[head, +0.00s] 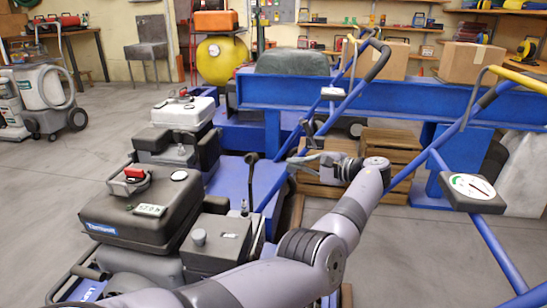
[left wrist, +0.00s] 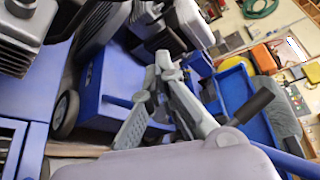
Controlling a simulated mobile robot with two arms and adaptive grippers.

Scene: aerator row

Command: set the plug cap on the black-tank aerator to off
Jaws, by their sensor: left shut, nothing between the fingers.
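The black-tank aerator (head: 140,205) stands at the lower left of the head view, with a red piece and a dark cable on top of its tank. A grey round knob (head: 199,237) sits on the dark box at its right. I cannot tell for sure which part is the plug cap or how it is set. My left gripper (head: 297,161) is shut and empty, in the air right of and beyond this aerator, apart from it. Its fingers also show in the left wrist view (left wrist: 166,68). My right gripper is not in view.
A white-tank aerator (head: 183,112) stands behind the black one, and a green-tank machine (head: 291,62) farther back. Blue handlebars with a dial gauge (head: 471,187) stand at the right. A blue beam (head: 440,95) and wooden crates (head: 390,150) lie beyond.

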